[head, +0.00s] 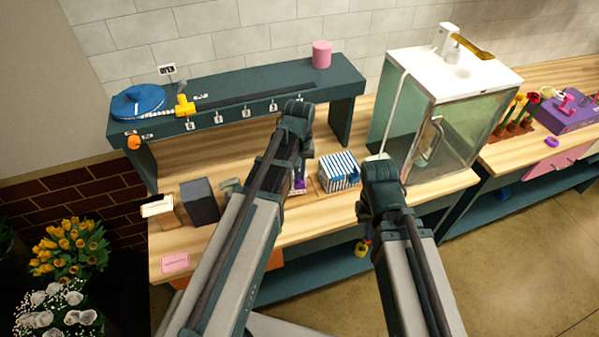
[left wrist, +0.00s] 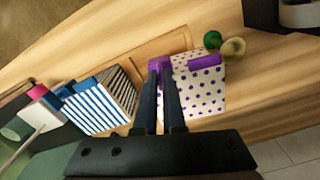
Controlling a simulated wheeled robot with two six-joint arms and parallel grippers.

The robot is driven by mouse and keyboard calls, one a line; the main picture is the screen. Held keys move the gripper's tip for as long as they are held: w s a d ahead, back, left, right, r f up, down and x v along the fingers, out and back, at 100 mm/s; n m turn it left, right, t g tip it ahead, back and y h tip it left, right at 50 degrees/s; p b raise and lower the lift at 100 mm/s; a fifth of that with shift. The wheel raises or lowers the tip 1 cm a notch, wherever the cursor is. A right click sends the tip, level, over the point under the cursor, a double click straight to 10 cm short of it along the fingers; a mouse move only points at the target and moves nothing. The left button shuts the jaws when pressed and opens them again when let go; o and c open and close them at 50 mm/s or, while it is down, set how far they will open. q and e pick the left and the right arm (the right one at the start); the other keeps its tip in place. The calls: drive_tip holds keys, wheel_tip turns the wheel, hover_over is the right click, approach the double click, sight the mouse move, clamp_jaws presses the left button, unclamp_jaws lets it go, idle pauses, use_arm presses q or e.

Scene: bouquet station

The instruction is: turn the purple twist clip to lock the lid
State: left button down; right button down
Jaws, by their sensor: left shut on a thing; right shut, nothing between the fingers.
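The purple twist clip (left wrist: 158,65) shows in the left wrist view at the edge of a white box with purple dots (left wrist: 207,92). My left gripper (left wrist: 163,78) is shut on the clip, its two dark fingers close together. A purple bar (left wrist: 203,61) lies across the dotted box beside the clip. In the head view my left arm hides most of this box, and only a small purple and white part (head: 299,185) shows.
A blue-and-white striped box (head: 340,172) stands right of the dotted box; it also shows in the left wrist view (left wrist: 105,100). A dark box (head: 200,202) stands left. A glass tank (head: 425,130) stands right, and a green rack (head: 240,95) is behind.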

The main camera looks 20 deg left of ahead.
use_arm(q)
drive_tip(key=shift+n, duration=1)
drive_tip(key=c, duration=1)
unclamp_jaws()
drive_tip(key=shift+r, duration=0.1)
wheel_tip(320, 180, up, 14)
drive_tip(key=p, duration=1.3)
drive_tip(key=shift+p, duration=0.4)
drive_tip(key=shift+f, duration=0.25)
